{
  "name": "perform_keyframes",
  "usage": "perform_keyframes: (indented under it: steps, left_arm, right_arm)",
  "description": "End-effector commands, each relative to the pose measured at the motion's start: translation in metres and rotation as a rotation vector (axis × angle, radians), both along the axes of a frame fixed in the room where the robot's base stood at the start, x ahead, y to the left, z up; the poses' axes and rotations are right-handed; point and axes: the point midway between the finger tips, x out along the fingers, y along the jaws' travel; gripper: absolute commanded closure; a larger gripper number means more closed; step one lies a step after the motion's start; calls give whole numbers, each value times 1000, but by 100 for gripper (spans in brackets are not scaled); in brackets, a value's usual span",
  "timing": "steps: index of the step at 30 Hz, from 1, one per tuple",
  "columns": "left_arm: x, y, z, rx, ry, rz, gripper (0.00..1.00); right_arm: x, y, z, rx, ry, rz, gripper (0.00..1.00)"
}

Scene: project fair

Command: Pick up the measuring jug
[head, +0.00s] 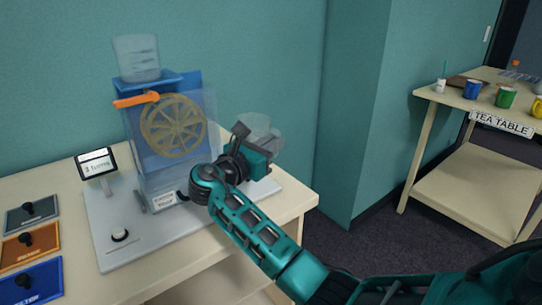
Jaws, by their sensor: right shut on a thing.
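My right gripper (257,152) is at the right end of the water-wheel stand. It is shut on a clear, see-through vessel, which I take as the measuring jug (263,124). The jug's upper part shows just behind and above the fingers; its lower part is hidden by the gripper. I cannot tell whether its base touches the board. Another clear container (136,57) with marks on its side stands on top of the blue stand. My left gripper is not in view.
The wheel stand (160,85) with an orange lever (136,101) is on a pale board (105,225), beside a small sign (96,164). Several coloured panels with black knobs lie at left. A tea table (450,97) with mugs stands at right, beyond open floor.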

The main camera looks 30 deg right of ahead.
Motion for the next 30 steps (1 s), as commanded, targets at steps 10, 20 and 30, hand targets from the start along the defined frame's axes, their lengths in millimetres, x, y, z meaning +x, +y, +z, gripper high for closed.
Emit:
perform_keyframes:
  steps: [10, 20, 30]
  left_arm:
    - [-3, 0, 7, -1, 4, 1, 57]
    - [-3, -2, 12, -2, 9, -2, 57]
    - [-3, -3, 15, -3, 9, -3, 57]
  right_arm:
    - [0, 0, 52, 0, -7, 1, 100]
    - [0, 0, 90, 0, -6, 1, 100]
    - [0, 0, 113, 1, -5, 1, 100]
